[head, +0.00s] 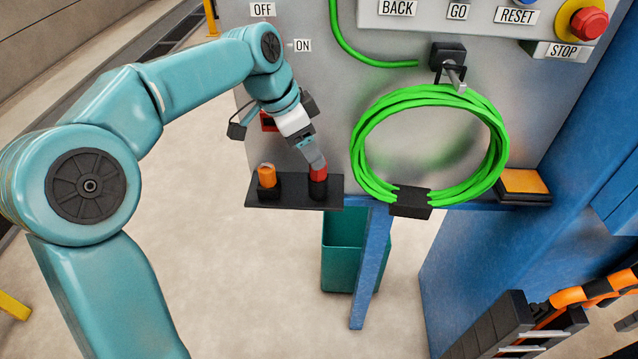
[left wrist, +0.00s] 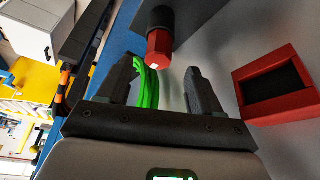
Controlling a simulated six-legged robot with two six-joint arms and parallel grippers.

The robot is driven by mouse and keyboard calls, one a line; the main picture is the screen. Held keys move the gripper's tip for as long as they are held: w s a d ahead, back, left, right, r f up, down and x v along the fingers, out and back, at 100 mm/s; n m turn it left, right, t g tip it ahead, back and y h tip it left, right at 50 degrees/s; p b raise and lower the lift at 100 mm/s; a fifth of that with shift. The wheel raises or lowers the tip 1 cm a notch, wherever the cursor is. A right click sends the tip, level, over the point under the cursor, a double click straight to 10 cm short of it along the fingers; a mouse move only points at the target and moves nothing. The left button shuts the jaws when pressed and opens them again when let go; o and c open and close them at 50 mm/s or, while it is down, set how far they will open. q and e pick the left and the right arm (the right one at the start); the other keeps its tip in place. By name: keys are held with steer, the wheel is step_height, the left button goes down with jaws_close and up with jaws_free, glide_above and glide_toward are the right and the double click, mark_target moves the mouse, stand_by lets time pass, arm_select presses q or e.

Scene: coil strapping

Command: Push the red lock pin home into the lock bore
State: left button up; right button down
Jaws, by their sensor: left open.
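The red lock pin (head: 319,173) stands in a black holder on a dark shelf (head: 291,195) fixed to the grey panel. My left gripper (head: 314,158) is right at the pin's top in the head view. In the left wrist view, the gripper (left wrist: 166,70) is open, and the red pin's hexagonal end (left wrist: 158,46) lies just beyond and between its fingertips. I cannot tell whether they touch. A red square frame with a dark opening (left wrist: 242,78) sits on the panel; in the head view it is partly hidden behind my gripper (head: 267,122). I cannot tell if it is the lock bore. My right gripper is not in view.
An orange pin (head: 267,176) stands in a second holder left of the red one. A green coil (head: 505,140) hangs on the panel to the right. A teal bin (head: 338,255) and blue post (head: 370,265) are below.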

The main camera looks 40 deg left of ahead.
mark_target(318, 177)
arm_select(q)
steer(key=x, duration=0.5)
steer(key=shift+d, duration=0.15)
steer(key=shift+s+r, duration=0.1)
steer(key=shift+s, duration=0.05)
steer(key=shift+c, duration=0.3)
jaws_close()
steer(key=shift+r+p, duration=0.1)
steer(key=shift+p, duration=0.2)
